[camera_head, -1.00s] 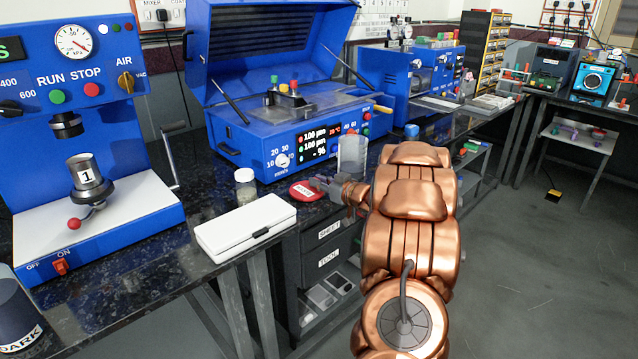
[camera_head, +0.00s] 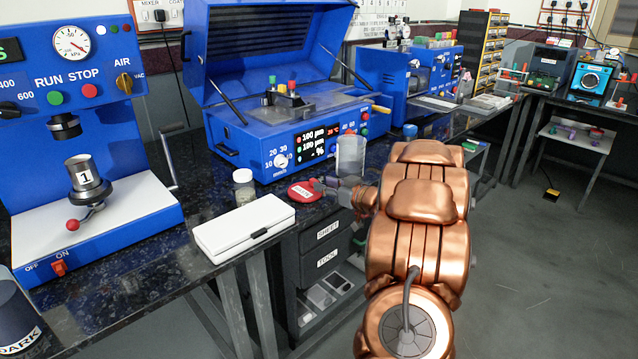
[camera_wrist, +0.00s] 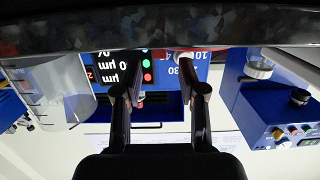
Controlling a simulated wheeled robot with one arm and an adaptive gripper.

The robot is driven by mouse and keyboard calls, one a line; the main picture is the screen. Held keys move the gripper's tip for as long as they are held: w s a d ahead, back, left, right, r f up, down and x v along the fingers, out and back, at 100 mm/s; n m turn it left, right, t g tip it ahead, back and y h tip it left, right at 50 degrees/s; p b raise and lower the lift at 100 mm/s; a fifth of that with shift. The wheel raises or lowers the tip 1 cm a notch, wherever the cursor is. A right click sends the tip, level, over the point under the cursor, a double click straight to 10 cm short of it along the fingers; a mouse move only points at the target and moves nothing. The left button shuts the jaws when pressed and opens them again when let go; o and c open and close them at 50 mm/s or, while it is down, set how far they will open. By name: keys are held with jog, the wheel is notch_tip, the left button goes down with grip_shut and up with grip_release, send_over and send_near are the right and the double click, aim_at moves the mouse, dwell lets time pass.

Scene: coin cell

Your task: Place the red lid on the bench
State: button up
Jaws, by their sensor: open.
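The red lid (camera_head: 302,191) is a flat disc with a white label, lying on the dark bench top near its front edge. My gripper (camera_head: 320,184) is just to the right of the lid at bench height, small and partly hidden by my copper arm. In the wrist view, which is upside down, the fingers of my gripper (camera_wrist: 159,90) are apart with nothing between them. A thin red strip, likely the lid (camera_wrist: 186,52), shows against the bench beyond the fingertips. I cannot tell whether a fingertip touches it.
The dark bench (camera_head: 215,199) holds a white case (camera_head: 245,225), a small jar (camera_head: 243,187) and a clear beaker (camera_head: 350,156) close around the lid. A blue coater (camera_head: 270,135) stands behind. A blue press (camera_head: 80,130) is at left. Drawers (camera_head: 326,245) sit below the edge.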

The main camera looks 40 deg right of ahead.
jog(key=s+r, duration=0.1)
jog(key=s, duration=0.7)
jog(key=shift+a, duration=0.1)
jog(key=w+g+h, duration=0.1)
jog(key=w, duration=0.1)
jog(key=w+r+g+h, duration=0.1)
jog(key=w+g+h, duration=0.1)
jog(key=shift+w+a+m+h, duration=0.2)
jog(key=shift+m+h, duration=0.1)
jog(key=shift+m, duration=0.1)
jog(key=shift+w+a+g+h, duration=0.15)
jog(key=shift+a+g+h, duration=0.2)
jog(key=shift+g+h, duration=0.05)
jog(key=s+a+f+m+g, duration=0.15)
jog(key=s+a+g, duration=0.4)
jog(key=a, duration=0.55)
jog(key=s+a+f+g, duration=0.35)
jog(key=s+a, duration=0.35)
jog(key=a, duration=0.4)
jog(key=s+a+n+g+y, duration=0.2)
jog(key=s+a+g+y, duration=0.2)
jog(key=s+a, duration=1.5)
jog(key=shift+s+a+g+y, duration=0.3)
jog(key=shift+a+g, duration=0.15)
jog(key=shift+g, duration=0.75)
